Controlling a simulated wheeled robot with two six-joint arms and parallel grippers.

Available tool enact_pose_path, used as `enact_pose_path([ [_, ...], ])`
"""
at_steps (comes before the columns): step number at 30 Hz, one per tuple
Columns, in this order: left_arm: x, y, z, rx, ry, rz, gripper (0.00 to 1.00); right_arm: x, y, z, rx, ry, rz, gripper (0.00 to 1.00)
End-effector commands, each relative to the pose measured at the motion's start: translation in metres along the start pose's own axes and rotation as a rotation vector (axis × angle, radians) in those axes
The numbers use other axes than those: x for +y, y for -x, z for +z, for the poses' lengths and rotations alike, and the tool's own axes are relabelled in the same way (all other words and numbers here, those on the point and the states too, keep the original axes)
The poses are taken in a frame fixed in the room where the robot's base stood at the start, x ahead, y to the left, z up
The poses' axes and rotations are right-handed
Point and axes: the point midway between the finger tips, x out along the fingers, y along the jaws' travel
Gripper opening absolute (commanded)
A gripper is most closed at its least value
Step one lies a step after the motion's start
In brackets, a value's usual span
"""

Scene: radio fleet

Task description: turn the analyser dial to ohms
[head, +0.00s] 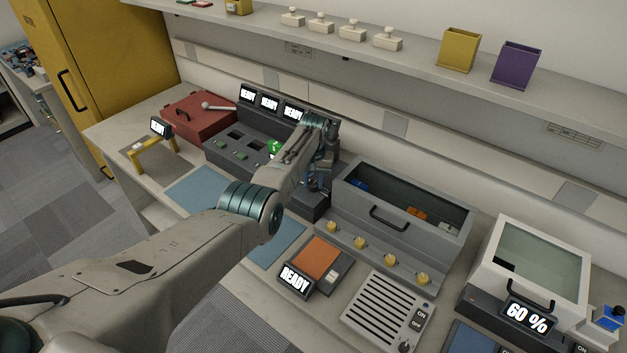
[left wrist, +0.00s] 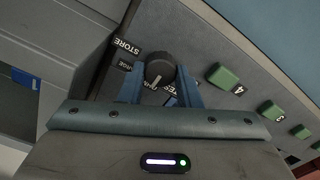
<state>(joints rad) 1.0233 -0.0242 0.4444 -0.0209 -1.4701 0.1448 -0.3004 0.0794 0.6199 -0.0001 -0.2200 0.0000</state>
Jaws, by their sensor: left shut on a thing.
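The analyser (head: 225,153) is a long grey unit with three READY screens and green buttons. Its dial (left wrist: 160,69) is a round black knob with a white pointer mark, seen in the left wrist view. The mark points toward the bottom of that picture, slightly left. A STORE label (left wrist: 127,46) sits to the dial's left, with a smaller label below it. Another label below the dial is partly hidden. My left gripper (left wrist: 161,80) is shut on the dial, one blue finger on each side. In the head view the left gripper (head: 319,178) is at the analyser's right end, hiding the dial.
A grey bin with a glass lid (head: 389,219) stands just right of my left gripper. A red case (head: 200,116) is at the analyser's left. An orange-topped scale (head: 318,260) and a grilled panel (head: 385,310) lie in front. A shelf (head: 400,65) runs above.

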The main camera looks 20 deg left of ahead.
Motion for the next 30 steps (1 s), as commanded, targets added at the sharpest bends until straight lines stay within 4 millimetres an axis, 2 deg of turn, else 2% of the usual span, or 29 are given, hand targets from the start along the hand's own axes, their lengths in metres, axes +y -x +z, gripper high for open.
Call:
enact_pose_path([
  [1,0.0,0.003,-0.002,0.007,0.001,0.0,0.34,0.0,0.0,0.0,0.0,0.0,0.0,0.36],
  [4,0.0,0.002,-0.002,0.005,0.001,0.0,0.52,0.0,0.0,0.0,0.0,0.0,0.0,0.36],
  [12,0.0,0.001,-0.001,0.003,0.001,0.0,0.52,0.0,0.0,0.0,0.0,0.0,0.0,0.36],
  [17,0.0,0.011,-0.002,0.005,0.001,0.0,0.52,0.0,0.0,0.0,0.0,0.0,0.0,0.36],
  [21,0.0,0.032,-0.001,0.007,0.001,0.001,0.52,0.0,0.0,0.0,0.0,0.0,0.0,0.36],
  [30,0.0,0.088,-0.002,0.007,0.001,0.0,0.52,-0.001,-0.017,0.001,0.0,0.0,0.0,0.36],
])
